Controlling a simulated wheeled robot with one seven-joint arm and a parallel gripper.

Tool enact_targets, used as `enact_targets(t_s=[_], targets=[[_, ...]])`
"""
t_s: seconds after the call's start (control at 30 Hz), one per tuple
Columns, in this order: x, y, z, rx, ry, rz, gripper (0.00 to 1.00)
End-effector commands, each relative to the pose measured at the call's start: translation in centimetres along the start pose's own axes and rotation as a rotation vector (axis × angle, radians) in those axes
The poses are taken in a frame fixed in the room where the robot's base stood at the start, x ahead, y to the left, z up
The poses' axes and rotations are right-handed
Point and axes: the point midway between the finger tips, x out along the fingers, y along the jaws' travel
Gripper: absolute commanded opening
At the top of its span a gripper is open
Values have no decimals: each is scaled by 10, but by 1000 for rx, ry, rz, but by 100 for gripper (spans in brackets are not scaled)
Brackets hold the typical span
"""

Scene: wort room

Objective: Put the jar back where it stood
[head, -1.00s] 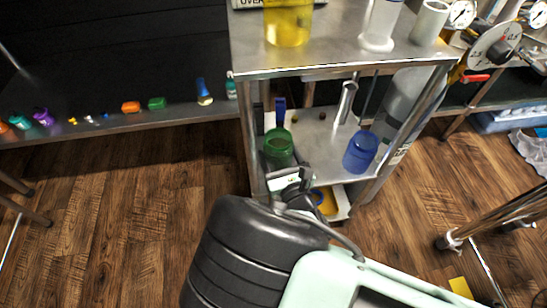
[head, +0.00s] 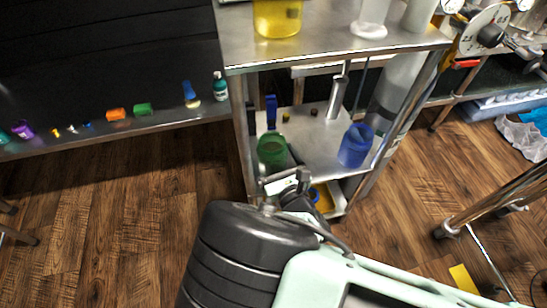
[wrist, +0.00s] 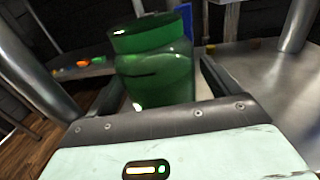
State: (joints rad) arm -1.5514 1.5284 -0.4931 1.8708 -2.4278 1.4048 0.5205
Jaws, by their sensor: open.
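A green see-through jar (head: 272,152) with a green lid stands upright at the left front of the cart's middle shelf (head: 318,150). My gripper (head: 285,180) is just in front of it, low at the shelf's front edge. In the wrist view the green jar (wrist: 155,70) fills the middle, between the two open fingers of my gripper (wrist: 160,88). Gaps show beside the jar, more clearly on the right. My gripper hides the jar's lowest part in the wrist view. A blue jar (head: 355,146) stands at the right of the same shelf.
A metal cylinder (head: 338,98) and a blue upright item (head: 271,108) are behind on the shelf. The cart's left post (head: 239,130) is close beside the green jar. A yellow vessel (head: 277,18) stands on the top shelf. Small coloured items line the left bench (head: 170,118).

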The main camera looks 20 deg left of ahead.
Motion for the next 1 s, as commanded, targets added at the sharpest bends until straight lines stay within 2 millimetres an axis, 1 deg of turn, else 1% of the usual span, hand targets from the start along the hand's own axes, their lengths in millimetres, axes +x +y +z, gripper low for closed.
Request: enact_targets(t_s=[0.17,0.4,0.5,0.6,0.7,0.8,1.0], targets=[[-25,0,1,-1,4,0,89],[-76,0,1,-2,5,2,89],[-94,0,2,-3,3,2,89],[-108,0,0,0,3,1,89],[-116,0,0,-1,2,0,89],[-119,0,0,-1,1,0,89],[-120,-1,1,2,-1,-7,89]])
